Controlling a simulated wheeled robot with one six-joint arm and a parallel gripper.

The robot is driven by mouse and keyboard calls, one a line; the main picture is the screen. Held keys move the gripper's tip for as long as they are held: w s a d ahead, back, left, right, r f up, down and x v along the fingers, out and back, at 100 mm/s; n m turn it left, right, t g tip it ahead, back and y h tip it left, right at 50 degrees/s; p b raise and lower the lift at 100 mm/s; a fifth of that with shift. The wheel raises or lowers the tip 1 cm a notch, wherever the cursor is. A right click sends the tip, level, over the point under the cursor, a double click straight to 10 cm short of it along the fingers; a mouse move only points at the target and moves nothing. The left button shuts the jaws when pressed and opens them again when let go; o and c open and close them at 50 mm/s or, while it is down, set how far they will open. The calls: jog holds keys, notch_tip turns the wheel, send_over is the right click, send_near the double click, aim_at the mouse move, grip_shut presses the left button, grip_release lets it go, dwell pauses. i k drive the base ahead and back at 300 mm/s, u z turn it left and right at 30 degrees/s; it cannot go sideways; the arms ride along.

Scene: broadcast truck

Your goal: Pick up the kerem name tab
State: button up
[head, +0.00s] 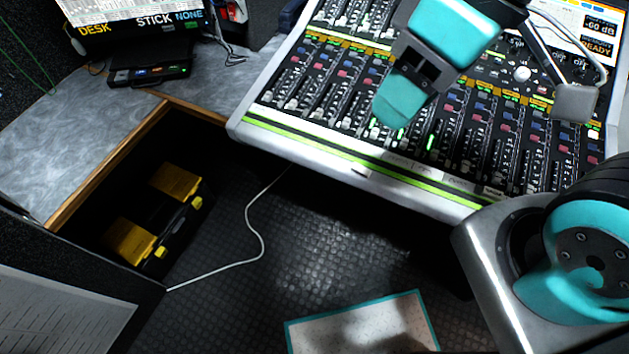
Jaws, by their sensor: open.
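I cannot make out a tab that reads "kerem" in the head view. Small pale labels (455,181), too faint to read, lie along the front strip of the mixing console (262,126). A small white piece (362,171) also lies on that front edge; I cannot tell what it is. My gripper (401,98), teal and dark, is over the console's faders. It is open, and I see nothing held in it. It hides part of the fader rows behind it.
A grey desk (60,135) with a wooden edge is at left, with a dark device (150,74) on it. A black and yellow case (185,215) sits below. A white cable (262,235) crosses the dark floor. A grey block on a stalk (576,103) stands over the console's right side.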

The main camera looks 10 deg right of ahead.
aim_at(364, 172)
jog(key=u, duration=2.3)
jog(key=k, duration=0.65)
jog(key=z, duration=1.35)
